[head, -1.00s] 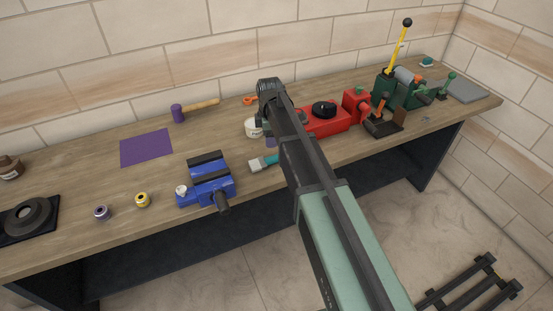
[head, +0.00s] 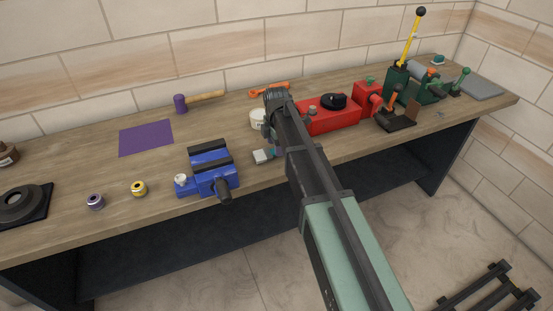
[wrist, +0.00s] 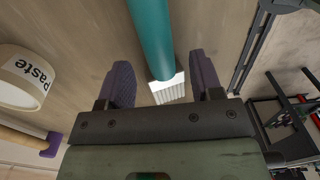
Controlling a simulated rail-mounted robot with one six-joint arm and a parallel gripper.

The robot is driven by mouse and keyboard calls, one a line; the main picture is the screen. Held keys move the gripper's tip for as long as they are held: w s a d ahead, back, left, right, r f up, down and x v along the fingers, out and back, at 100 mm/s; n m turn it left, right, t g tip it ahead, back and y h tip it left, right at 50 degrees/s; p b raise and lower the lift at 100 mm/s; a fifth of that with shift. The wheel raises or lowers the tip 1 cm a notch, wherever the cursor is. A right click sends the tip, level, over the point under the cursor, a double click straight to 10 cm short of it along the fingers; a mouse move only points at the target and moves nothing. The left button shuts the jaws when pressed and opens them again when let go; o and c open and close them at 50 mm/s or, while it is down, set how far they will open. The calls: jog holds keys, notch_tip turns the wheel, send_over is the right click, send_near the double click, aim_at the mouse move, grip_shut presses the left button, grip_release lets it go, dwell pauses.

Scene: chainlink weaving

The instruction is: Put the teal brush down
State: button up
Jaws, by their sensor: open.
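The teal brush shows in the wrist view as a teal handle (wrist: 152,38) with pale bristles, running between the two purple fingers of my gripper (wrist: 160,68). The fingers are spread, with a visible space on both sides of the brush. In the head view the brush's pale bristle end (head: 263,156) lies at the bench, right of the blue vise, and my arm hides most of the handle. Whether the brush fully rests on the wood is hard to tell.
The workbench (head: 75,160) also carries a blue vise (head: 210,174), a white paste pot (head: 257,119) close behind my gripper, and a red machine (head: 328,118) to the right. A purple mat (head: 146,138) and a purple mallet (head: 181,104) lie left. Bare wood surrounds the mat.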

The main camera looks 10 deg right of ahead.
notch_tip(320, 180, down, 3)
jog(key=shift+r+b, duration=0.15)
jog(key=shift+b, duration=0.4)
jog(key=shift+r, duration=0.2)
jog(key=c, duration=1.1)
jog(key=shift+r+p, duration=0.15)
jog(key=shift+p, duration=0.2)
